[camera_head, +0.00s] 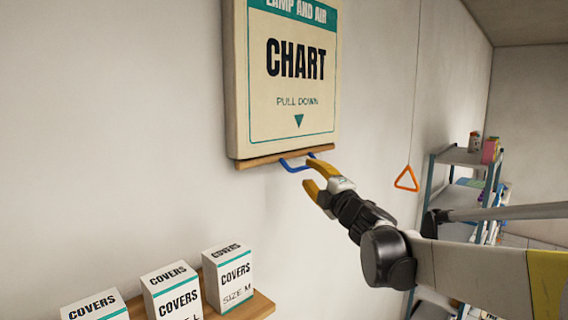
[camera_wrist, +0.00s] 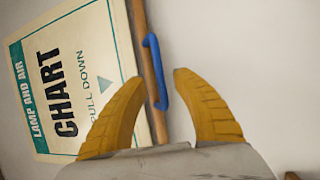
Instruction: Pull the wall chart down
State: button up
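The wall chart (camera_head: 290,75) hangs on the wall, cream with green bands and the words "CHART" and "PULL DOWN"; it also shows tilted in the wrist view (camera_wrist: 65,75). A wooden bar (camera_head: 262,160) runs along its bottom edge. A blue handle (camera_head: 296,165) hangs under the bar and shows in the wrist view (camera_wrist: 156,72). My gripper (camera_head: 308,173) has yellow fingers and is open just below and beside the handle. In the wrist view the handle lies ahead of the gap between the fingertips (camera_wrist: 156,78). Nothing is between the fingers.
White boxes marked "COVERS" (camera_head: 178,295) stand on a wooden shelf (camera_head: 262,306) at the lower left. An orange triangle pull (camera_head: 407,179) hangs on a cord to the right. A metal rack (camera_head: 458,157) with goods stands farther right. The wall below the chart is clear.

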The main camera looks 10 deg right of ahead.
aim_at(305, 168)
jog(key=shift+p+x, duration=0.35)
jog(key=shift+x, duration=1.85)
grip_shut()
